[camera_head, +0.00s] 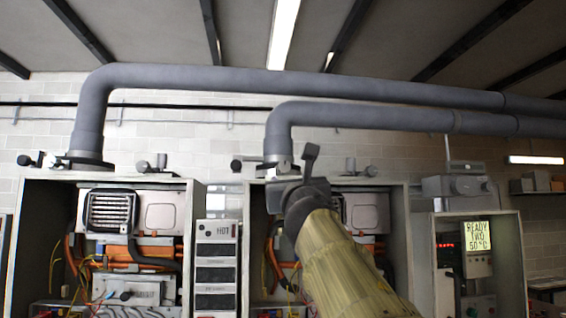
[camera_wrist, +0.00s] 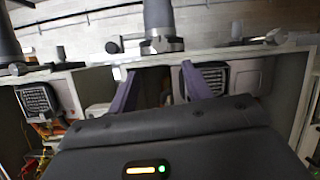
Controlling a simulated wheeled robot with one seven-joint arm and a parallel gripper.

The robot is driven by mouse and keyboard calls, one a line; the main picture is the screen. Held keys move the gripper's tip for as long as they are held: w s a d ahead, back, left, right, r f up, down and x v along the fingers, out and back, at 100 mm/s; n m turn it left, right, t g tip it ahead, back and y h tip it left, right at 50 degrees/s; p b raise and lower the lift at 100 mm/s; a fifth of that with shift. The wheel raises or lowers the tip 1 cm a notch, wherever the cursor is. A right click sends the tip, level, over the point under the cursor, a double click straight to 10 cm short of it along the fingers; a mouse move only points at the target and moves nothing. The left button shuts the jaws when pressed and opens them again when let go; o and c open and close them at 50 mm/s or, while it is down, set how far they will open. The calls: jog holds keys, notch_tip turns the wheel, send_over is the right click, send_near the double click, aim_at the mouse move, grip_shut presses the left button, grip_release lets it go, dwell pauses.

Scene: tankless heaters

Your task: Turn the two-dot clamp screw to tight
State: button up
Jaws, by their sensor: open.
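In the head view, a grey flue pipe (camera_head: 279,140) comes down to a collar on top of the middle heater cabinet. A dark clamp screw (camera_head: 240,163) sticks out to the left of this collar. My gripper (camera_head: 298,168) is in front of the cabinet's top edge, right of the collar. In the wrist view, my two purple fingers are spread, with nothing between them (camera_wrist: 156,75). The pipe collar (camera_wrist: 162,44) and a dark screw knob (camera_wrist: 115,45) show beyond them, apart from the fingers. The dot marks cannot be made out in either view.
The left heater cabinet (camera_head: 28,235) has its own flue pipe (camera_head: 90,115) and a dark screw (camera_head: 30,160). A cabinet at right carries a sign reading "READY TWO 50 °C" (camera_head: 477,237). A stack labelled HOT (camera_head: 216,232) stands between the heaters. Wires and pipes fill the open cabinets.

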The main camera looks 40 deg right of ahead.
aim_at(284, 166)
jog(key=p+x, duration=0.2)
jog(key=x, duration=0.2)
jog(key=p+x, duration=0.5)
jog(key=x, duration=0.2)
jog(key=shift+w+r+p, duration=0.2)
jog(key=shift+r+p, duration=0.15)
jog(key=shift+r, duration=0.05)
jog(key=shift+w+d+r+p, duration=0.1)
jog(key=shift+w+d+p, duration=0.4)
jog(key=shift+w, duration=0.15)
jog(key=c, duration=1)
